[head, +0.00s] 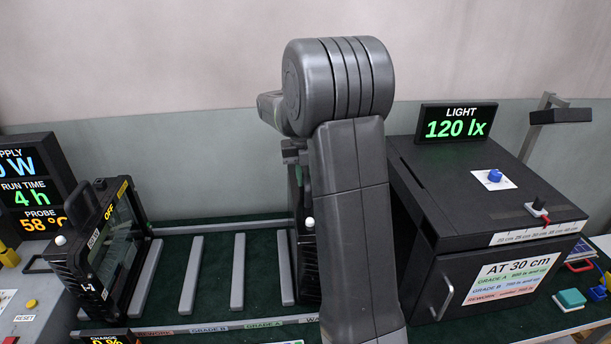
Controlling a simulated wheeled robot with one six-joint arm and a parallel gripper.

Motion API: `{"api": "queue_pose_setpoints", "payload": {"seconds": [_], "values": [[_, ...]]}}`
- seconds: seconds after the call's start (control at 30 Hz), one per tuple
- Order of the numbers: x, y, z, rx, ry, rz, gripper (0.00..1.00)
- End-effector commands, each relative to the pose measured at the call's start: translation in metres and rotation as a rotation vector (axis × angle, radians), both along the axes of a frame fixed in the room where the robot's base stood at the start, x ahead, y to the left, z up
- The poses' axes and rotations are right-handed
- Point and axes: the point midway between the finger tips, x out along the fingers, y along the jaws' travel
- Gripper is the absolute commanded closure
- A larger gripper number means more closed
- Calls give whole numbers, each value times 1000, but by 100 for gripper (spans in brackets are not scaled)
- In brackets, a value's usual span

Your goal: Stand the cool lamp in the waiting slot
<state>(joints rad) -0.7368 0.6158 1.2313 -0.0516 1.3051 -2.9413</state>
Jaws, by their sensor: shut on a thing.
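A black finned floodlight (308,265) with a white knob shows in the head view, mostly hidden behind my arm. My gripper (295,156) is at its top, shut on it; the fingertips are largely hidden. This lamp is upright just right of the rightmost visible grey rail (285,268), above the front label that begins "WA" (312,319), the rest covered by my arm. I cannot tell whether its base touches the green deck. A second black floodlight (102,245), marked H-1 and OFF, stands at the left.
Grey rails divide the green deck (218,270); slots marked Rework, Grade B and Grade A look empty. A black test box (420,200) with a 120 lx display (457,122) stands close right of my arm. A supply display (30,185) reads probe 58 °C.

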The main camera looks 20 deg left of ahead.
Motion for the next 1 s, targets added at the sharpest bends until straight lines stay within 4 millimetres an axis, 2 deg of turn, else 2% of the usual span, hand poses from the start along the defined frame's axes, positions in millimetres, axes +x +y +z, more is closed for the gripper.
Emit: {"api": "queue_pose_setpoints", "payload": {"seconds": [0.07,0.1,0.2,0.23,0.47,0.63,0.77,1.0], "values": [[1,0,3,3,-6,0,100],[1,0,3,3,-7,0,80],[1,0,3,3,-6,0,61],[1,0,3,2,-6,0,57],[-1,0,-4,-3,4,0,57],[0,1,6,1,1,0,57],[0,2,28,3,-3,0,57],[-1,4,85,4,-5,0,57]]}}
